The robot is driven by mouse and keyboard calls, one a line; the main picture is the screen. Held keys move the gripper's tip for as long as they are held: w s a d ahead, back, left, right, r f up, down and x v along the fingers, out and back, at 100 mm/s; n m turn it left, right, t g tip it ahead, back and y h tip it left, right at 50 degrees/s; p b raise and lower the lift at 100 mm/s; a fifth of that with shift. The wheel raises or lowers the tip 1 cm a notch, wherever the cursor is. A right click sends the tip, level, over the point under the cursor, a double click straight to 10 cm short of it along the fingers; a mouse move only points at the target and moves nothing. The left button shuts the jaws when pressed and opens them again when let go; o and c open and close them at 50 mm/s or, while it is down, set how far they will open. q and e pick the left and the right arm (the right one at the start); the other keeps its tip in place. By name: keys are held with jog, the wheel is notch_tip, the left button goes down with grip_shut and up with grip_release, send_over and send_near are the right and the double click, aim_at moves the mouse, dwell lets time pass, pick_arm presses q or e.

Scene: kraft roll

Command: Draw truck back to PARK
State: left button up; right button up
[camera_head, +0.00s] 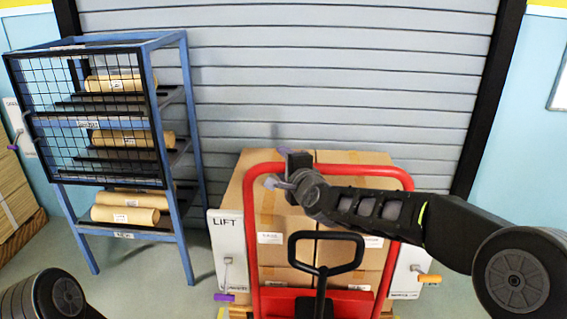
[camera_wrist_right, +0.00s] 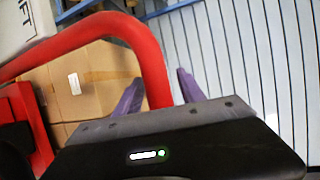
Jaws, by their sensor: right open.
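My right gripper (camera_head: 277,167) is open at the frame's upper left corner. In the right wrist view the red tube (camera_wrist_right: 152,62) passes between the two purple fingers of the gripper (camera_wrist_right: 160,92); I cannot tell whether they touch it. Only a rounded part of my left arm shows at the lower left of the head view; its gripper is out of view. I see no readable PARK marking.
A panel marked LIFT (camera_head: 227,236) with a purple-knobbed lever stands left of the truck. Another panel (camera_head: 408,262) with an orange-knobbed lever (camera_head: 429,278) stands right. A blue rack (camera_head: 188,120) holds kraft rolls (camera_head: 134,138). A grey shutter (camera_head: 330,80) closes the back.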

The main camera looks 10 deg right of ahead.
jog(key=shift+c, duration=0.2)
grip_shut()
dwell(1.1)
